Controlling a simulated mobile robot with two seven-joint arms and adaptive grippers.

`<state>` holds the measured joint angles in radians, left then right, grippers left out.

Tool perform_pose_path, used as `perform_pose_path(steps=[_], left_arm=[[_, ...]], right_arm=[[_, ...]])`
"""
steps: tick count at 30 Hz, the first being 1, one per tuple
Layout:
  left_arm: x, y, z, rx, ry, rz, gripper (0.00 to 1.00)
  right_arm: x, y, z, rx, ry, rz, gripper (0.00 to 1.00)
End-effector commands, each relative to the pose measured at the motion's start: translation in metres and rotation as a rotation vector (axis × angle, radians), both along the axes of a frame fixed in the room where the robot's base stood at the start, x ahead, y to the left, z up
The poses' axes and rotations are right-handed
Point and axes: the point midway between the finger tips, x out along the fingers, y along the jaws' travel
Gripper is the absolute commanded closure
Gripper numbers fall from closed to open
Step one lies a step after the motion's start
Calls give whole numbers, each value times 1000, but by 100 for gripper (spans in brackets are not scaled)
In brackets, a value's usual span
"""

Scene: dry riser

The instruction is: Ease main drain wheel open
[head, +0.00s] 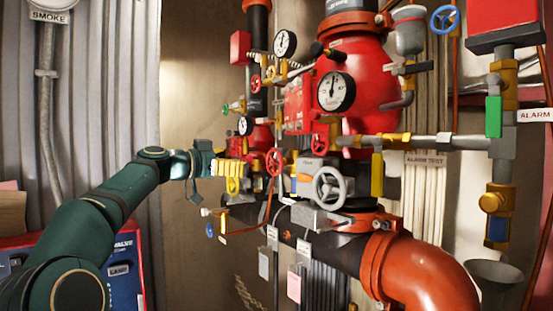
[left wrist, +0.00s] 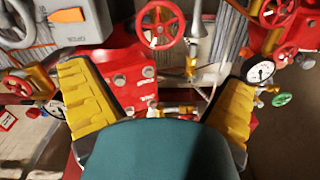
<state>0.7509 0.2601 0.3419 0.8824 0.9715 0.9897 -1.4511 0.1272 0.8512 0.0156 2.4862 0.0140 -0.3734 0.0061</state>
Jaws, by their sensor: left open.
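My left gripper (head: 238,174) reaches in from the left towards the valve assembly in the head view. Its yellow ribbed fingers are apart and empty. In the left wrist view the open gripper (left wrist: 157,78) has a red spoked wheel (left wrist: 160,23) ahead of it, beyond the gap between the fingertips. A red handwheel (head: 274,161) shows just right of the gripper in the head view. A larger grey handwheel (head: 329,188) stands further right. No readable label shows which wheel is the main drain. My right gripper is not in view.
Red valve body (head: 362,85), gauges (head: 336,91) and another red wheel (head: 319,143) crowd around. A black pipe (head: 330,247) runs below into an orange elbow (head: 425,275). Hanging tags (head: 294,287) are underneath. Bare wall (head: 185,90) lies left of the assembly.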

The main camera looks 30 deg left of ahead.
Motion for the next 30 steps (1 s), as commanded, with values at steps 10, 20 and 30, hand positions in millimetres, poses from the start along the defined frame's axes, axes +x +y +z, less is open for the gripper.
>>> perform_pose_path(steps=[10,20,30], left_arm=[[64,-28,4,-4,1,-5,0],[104,-44,2,-2,1,-1,0],[110,-46,0,-2,1,0,0]], right_arm=[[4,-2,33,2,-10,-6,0],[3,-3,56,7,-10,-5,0],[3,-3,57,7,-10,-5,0]])
